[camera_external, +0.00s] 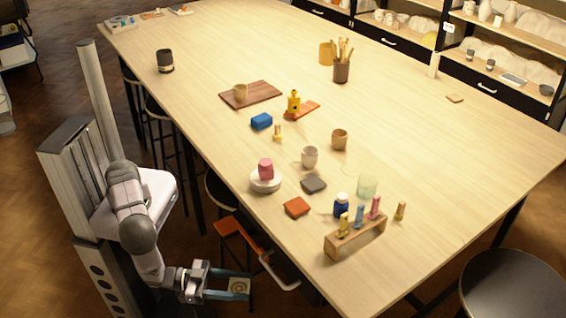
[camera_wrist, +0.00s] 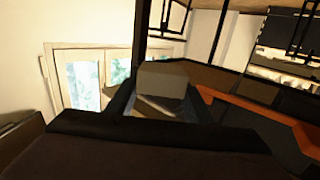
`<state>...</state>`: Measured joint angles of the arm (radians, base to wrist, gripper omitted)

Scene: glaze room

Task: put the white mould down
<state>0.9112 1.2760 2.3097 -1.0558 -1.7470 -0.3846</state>
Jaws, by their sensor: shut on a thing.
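An orange stool or frame (camera_external: 238,235) stands close to my gripper. On the near tabletop are a white dish (camera_external: 265,186) with a pink piece, an orange tile (camera_external: 296,207), a dark grey tile (camera_external: 313,184) and a wooden rack (camera_external: 356,240).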

